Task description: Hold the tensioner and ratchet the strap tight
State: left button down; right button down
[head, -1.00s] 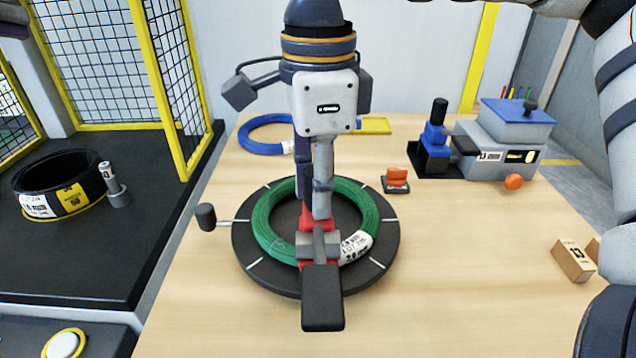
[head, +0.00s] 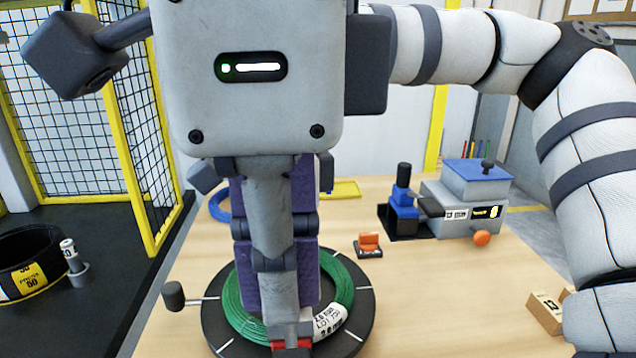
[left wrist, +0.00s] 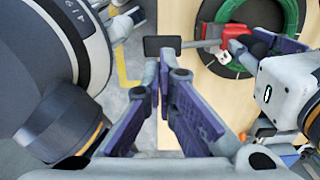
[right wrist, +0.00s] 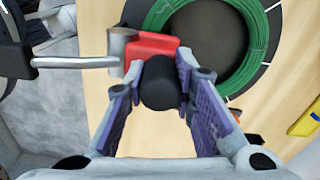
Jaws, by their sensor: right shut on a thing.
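The tensioner has a red body (right wrist: 150,48), an upright black knob (right wrist: 162,85) and a grey lever (right wrist: 75,62) with a black grip. My right gripper (right wrist: 160,72) is shut on the knob, one finger on each side. My left gripper (left wrist: 158,62) has its fingers close together beside the lever's black grip (left wrist: 162,45); I cannot tell whether they are fully shut. The green coil (head: 342,280) lies on a dark round turntable (head: 362,312). I cannot make out the strap.
A blue coil (head: 218,205) lies at the back left. An orange-topped item (head: 368,243), a grey and blue machine (head: 465,205) and a small box (head: 545,313) stand to the right. A yellow mesh fence (head: 85,120) is at the left. My right arm crosses the right side.

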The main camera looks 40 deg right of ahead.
pick_arm(q)
notch_tip(320, 180, down, 7)
jog(key=shift+s+d+f, duration=0.1)
jog(key=shift+s+f, duration=0.05)
jog(key=shift+f, duration=0.05)
jog(key=shift+f, duration=0.1)
dwell(1.3)
notch_tip(320, 180, down, 5)
jog(key=shift+f, duration=0.1)
dwell(0.8)
jog(key=shift+r, duration=2.7)
